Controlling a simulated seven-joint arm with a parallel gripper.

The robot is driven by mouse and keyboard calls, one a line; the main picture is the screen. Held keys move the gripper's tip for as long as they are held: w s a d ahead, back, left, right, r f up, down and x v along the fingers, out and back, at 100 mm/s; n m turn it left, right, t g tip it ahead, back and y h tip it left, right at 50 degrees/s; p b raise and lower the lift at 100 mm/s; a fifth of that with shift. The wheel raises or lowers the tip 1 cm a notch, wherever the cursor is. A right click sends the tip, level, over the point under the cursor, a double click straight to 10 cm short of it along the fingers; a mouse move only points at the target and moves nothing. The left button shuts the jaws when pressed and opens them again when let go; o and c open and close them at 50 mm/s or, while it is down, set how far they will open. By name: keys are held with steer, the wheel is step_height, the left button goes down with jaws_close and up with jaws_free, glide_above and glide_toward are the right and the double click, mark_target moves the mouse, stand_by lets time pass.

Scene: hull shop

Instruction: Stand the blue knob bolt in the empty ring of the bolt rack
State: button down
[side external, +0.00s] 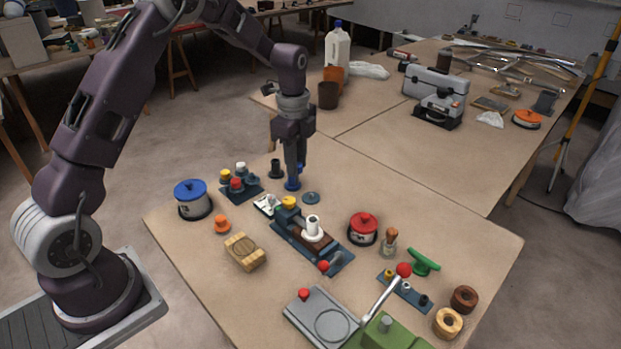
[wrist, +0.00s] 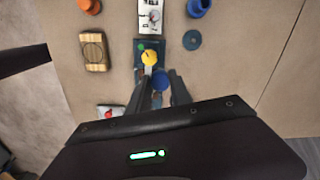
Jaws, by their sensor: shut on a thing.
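My gripper (side external: 296,170) is in the air above the middle of the table, pointing down. In the wrist view its fingers (wrist: 160,86) are shut on the blue knob bolt (wrist: 159,80), whose round blue top shows between them. In the side view the fingers mostly hide the bolt. The bolt rack (side external: 256,190) is a dark plate to the left of my gripper, bearing yellow, white and red knobs; its empty ring is too small to make out. The rack is outside the wrist view.
A blue pot (side external: 193,200) stands left of the rack. A wooden block (side external: 245,252) lies nearer the front.

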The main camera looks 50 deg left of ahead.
steer(key=a+f+n, duration=0.2)
steer(key=a+f, duration=0.1)
steer(key=a, duration=0.6)
steer(key=a+f+n, duration=0.1)
steer(key=a+f, duration=0.1)
steer(key=a, duration=0.8)
steer(key=shift+s+f, duration=0.15)
steer(key=shift+f, duration=0.85)
steer(key=shift+s+f, duration=0.2)
steer(key=shift+f, duration=0.75)
steer(key=shift+s+f, duration=0.15)
steer(key=shift+f, duration=0.85)
steer(key=shift+f, duration=0.5)
steer(key=c, duration=1.5)
jaws_free()
steer(key=shift+o, duration=0.2)
step_height(320, 180, up, 11)
steer(key=shift+s+d, duration=0.1)
